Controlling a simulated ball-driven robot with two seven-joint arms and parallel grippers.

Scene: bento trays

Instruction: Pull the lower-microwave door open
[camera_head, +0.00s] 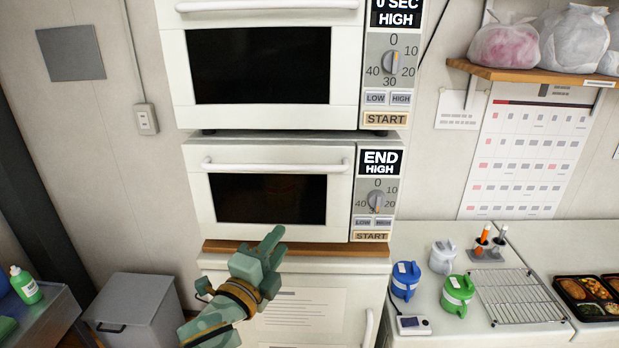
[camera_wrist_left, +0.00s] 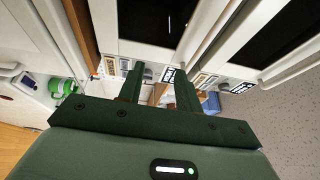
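The lower microwave (camera_head: 375,200) is white, with a display reading END HIGH. Its door (camera_head: 202,205) is shut, with a dark window (camera_head: 270,199) and a white horizontal handle (camera_head: 275,166) along the top edge. My left gripper (camera_head: 275,240) is in front of the microwave's bottom edge, below the handle and not touching it. In the left wrist view, the two green fingers (camera_wrist_left: 160,82) are apart with nothing between them. The dark door window (camera_wrist_left: 155,18) shows there beyond the fingers. My right gripper is in neither view.
An upper microwave (camera_head: 348,60) stands directly above. Below is a wooden shelf edge (camera_head: 320,248) and a white cabinet (camera_head: 325,275). On the right counter are a blue pot (camera_head: 404,284), a green pot (camera_head: 457,296), a wire rack (camera_head: 515,298) and bento trays (camera_head: 563,284).

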